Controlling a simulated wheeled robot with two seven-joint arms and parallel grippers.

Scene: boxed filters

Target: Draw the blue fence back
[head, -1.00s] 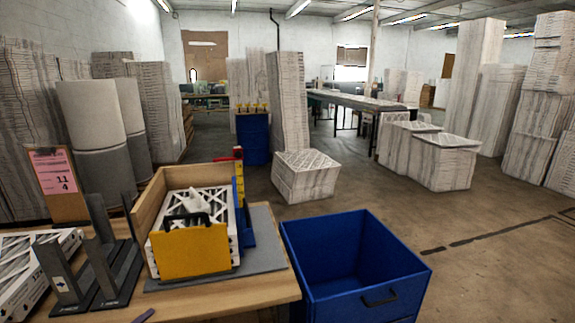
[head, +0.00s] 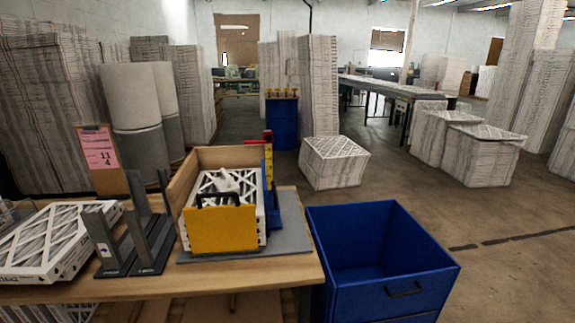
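The blue fence (head: 275,214) stands upright along the right side of a wooden box (head: 183,183) on the workbench. A yellow rule (head: 268,178) and a red upright piece (head: 268,138) rise at its far end. Filters with white lattice faces (head: 253,187) lie in the box, with a crumpled whitish item (head: 226,181) on top. A yellow panel with a dark handle (head: 222,230) stands at the box's front. Neither of my grippers shows in the head view.
A grey mat (head: 298,239) lies under the box. Dark upright brackets (head: 134,240), a pink card (head: 100,150) and a white filter (head: 52,243) are to the left. A blue bin (head: 385,278) stands right of the bench (head: 250,269).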

